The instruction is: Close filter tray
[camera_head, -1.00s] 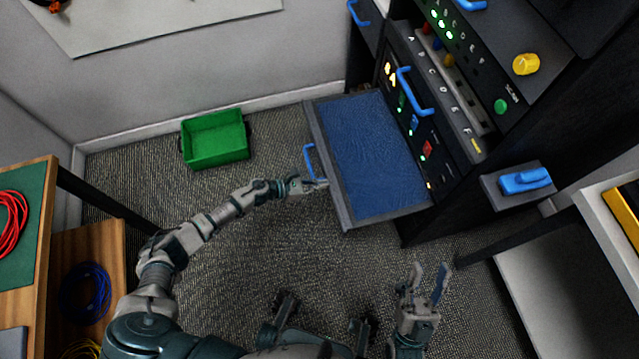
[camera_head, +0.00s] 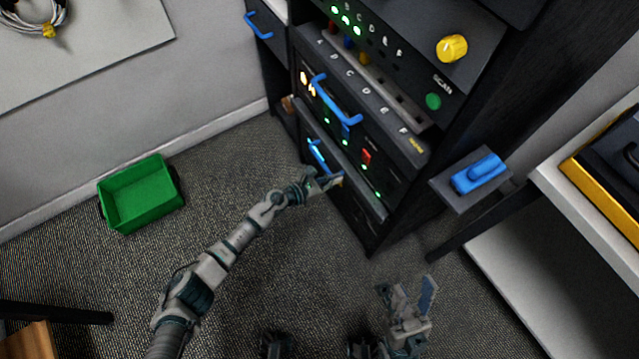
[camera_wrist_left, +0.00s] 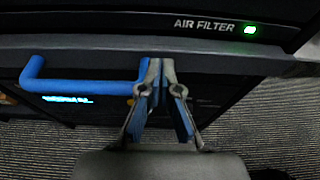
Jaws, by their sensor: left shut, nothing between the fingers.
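The filter tray (camera_head: 348,172) is pushed into the dark cabinet, and its blue filter surface no longer shows. Its front carries a blue handle (camera_head: 318,157), which also shows in the left wrist view (camera_wrist_left: 85,87). My left gripper (camera_head: 335,181) is shut and empty at the tray front, just right of the handle. In the left wrist view its fingertips (camera_wrist_left: 160,66) are against or very near the tray's front edge, below the "AIR FILTER" label (camera_wrist_left: 204,25) and a lit green lamp (camera_wrist_left: 250,30). My right gripper (camera_head: 411,287) is open and empty, low in front of the cabinet.
A green bin (camera_head: 141,194) stands on the carpet at the left. Another blue handle (camera_head: 333,100) sits on the panel above the tray. A blue lever on a side shelf (camera_head: 477,174) juts out at the right.

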